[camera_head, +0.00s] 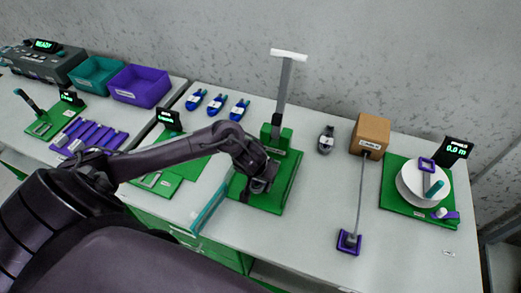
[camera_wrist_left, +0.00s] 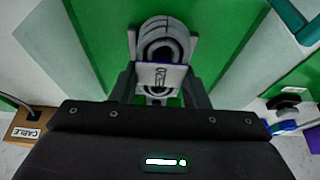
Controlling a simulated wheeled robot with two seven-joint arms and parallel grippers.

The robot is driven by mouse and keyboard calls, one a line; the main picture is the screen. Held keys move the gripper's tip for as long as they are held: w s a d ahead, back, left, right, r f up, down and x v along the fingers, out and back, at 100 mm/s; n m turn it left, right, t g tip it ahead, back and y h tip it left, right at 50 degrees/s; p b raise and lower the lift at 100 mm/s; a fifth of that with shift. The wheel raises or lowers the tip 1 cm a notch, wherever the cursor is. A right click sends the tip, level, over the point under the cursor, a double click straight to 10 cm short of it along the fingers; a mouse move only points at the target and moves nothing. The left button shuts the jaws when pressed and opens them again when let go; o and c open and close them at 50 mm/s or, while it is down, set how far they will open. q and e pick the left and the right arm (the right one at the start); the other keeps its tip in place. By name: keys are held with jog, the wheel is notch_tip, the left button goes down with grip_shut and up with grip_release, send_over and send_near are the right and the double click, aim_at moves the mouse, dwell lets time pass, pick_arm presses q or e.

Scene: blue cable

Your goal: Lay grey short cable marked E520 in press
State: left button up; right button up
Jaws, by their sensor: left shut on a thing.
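The press is a green base plate (camera_head: 284,190) with an upright column and a lever topped by a white handle (camera_head: 288,55), which stands raised. My left gripper (camera_head: 262,187) is over the front part of the press plate. In the left wrist view its fingers (camera_wrist_left: 160,88) are shut on a coiled grey short cable (camera_wrist_left: 162,42) with a white label whose marking I cannot read surely. The green plate (camera_wrist_left: 215,35) shows behind the cable; I cannot tell whether the cable touches it. Another grey cable (camera_head: 326,140) lies on the table right of the press. My right gripper is not in view.
Several blue cables (camera_head: 217,103) lie at the back. A brown cable box (camera_head: 370,132) has a grey cable running to a purple holder (camera_head: 349,242). A green scale with a white spool (camera_head: 423,184) stands right. Purple (camera_head: 140,86) and teal (camera_head: 95,73) bins stand left.

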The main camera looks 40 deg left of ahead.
pick_arm(q)
jog(key=shift+f, duration=0.55)
jog(key=o, duration=1.1)
jog(key=shift+r, duration=0.1)
notch_tip(320, 180, up, 8)
jog(key=p, duration=0.9)
dwell(0.4)
